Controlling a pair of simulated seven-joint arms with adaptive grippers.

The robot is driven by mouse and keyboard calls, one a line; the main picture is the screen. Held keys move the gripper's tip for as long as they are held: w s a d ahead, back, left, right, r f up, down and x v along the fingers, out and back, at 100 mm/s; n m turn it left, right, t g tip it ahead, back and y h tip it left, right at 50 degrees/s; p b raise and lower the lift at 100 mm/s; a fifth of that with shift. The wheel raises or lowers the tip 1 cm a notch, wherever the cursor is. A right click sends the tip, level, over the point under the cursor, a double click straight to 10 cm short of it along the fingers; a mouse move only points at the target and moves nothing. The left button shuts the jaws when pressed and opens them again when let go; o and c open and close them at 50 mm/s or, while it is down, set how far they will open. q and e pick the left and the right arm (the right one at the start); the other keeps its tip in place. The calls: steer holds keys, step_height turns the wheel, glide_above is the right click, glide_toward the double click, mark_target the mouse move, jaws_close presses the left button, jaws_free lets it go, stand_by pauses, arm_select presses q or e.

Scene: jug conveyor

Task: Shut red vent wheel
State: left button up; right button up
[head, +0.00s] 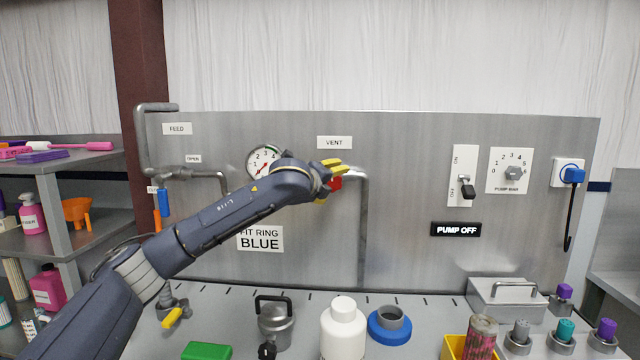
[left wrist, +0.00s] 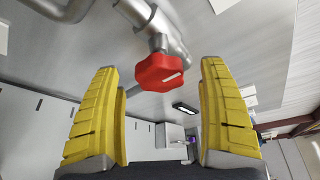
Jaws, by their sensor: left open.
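The red vent wheel (left wrist: 160,73) sits on a stem from a grey pipe, in the upper middle of the left wrist view. It has a lobed rim and a pale mark on its face. In the head view only a small red part of it (head: 336,184) shows beside my fingers, below the VENT label (head: 334,142). My left gripper (head: 333,174) is open at the wheel. In the left wrist view its yellow fingers stand on either side of the wheel, with visible gaps. I cannot tell how deep the wheel lies between them. My right gripper is not in view.
The vent pipe (head: 363,235) runs down the grey panel (head: 420,150). My left forearm crosses in front of the panel and partly covers the gauge (head: 262,161). A white bottle (head: 343,330), a blue ring (head: 389,328) and a lidded metal pot (head: 276,325) stand on the bench below.

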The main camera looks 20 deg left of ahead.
arm_select(q)
steer(key=d+v, duration=0.1)
steer(key=v, duration=0.8)
steer(key=shift+s+a, duration=0.45)
steer(key=shift+a, duration=0.05)
steer(key=shift+r, duration=0.1)
